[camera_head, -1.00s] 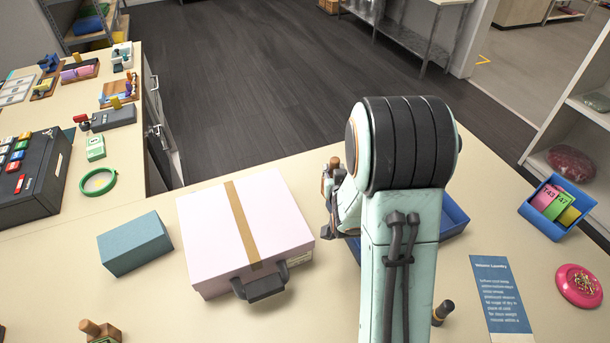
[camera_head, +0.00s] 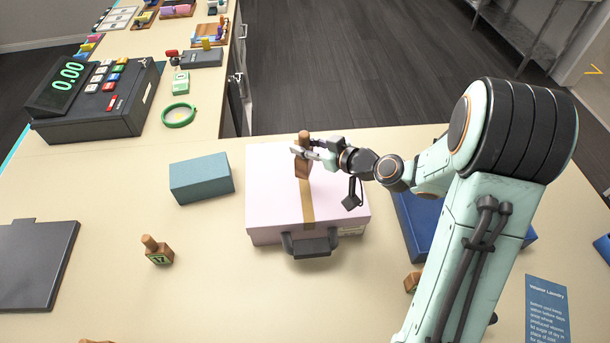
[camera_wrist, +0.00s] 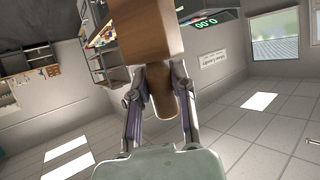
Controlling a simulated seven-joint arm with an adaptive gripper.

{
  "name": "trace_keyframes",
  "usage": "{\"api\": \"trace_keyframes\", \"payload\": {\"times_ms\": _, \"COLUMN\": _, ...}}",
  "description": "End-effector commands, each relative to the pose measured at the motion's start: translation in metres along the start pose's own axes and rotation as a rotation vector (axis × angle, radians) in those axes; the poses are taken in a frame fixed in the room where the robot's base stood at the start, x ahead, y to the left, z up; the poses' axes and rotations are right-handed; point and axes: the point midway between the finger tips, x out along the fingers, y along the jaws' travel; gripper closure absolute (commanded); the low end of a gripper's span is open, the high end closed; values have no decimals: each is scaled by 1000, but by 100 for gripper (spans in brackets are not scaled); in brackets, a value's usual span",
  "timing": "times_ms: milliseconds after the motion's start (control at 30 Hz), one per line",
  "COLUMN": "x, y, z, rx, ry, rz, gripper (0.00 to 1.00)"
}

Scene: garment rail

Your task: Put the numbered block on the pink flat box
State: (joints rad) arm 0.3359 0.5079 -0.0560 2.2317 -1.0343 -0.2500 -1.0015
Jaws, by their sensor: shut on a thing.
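My gripper (camera_head: 306,153) is shut on a wooden block (camera_wrist: 145,32), gripping its rounded handle (camera_wrist: 161,92), as the wrist view shows. In the head view the held block (camera_head: 303,169) is roughly upright over the pink flat box (camera_head: 272,210), near its tan strap. I cannot tell whether its base touches the lid. No number shows on its visible faces. Another wooden block with a handle and a green label, seemingly "17" (camera_head: 160,255), stands on the table left of the box.
A teal box (camera_head: 201,178) stands left of the pink box. A blue tray (camera_head: 416,232) is partly hidden behind my arm, with a small wooden piece (camera_head: 411,282) nearby. A dark flat board (camera_head: 35,265) lies at the left. Bare table is in front of the pink box.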

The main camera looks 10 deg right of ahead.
Motion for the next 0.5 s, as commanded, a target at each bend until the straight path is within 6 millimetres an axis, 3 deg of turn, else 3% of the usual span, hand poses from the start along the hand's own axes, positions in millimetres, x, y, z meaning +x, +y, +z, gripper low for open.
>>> {"api": "trace_keyframes", "payload": {"times_ms": 300, "x": 18, "y": 0, "z": 44, "rx": 7, "ry": -3, "rz": 1, "gripper": 100}}
{"api": "trace_keyframes", "payload": {"times_ms": 500, "x": 22, "y": 0, "z": 54, "rx": 3, "ry": 0, "rz": 4, "gripper": 100}}
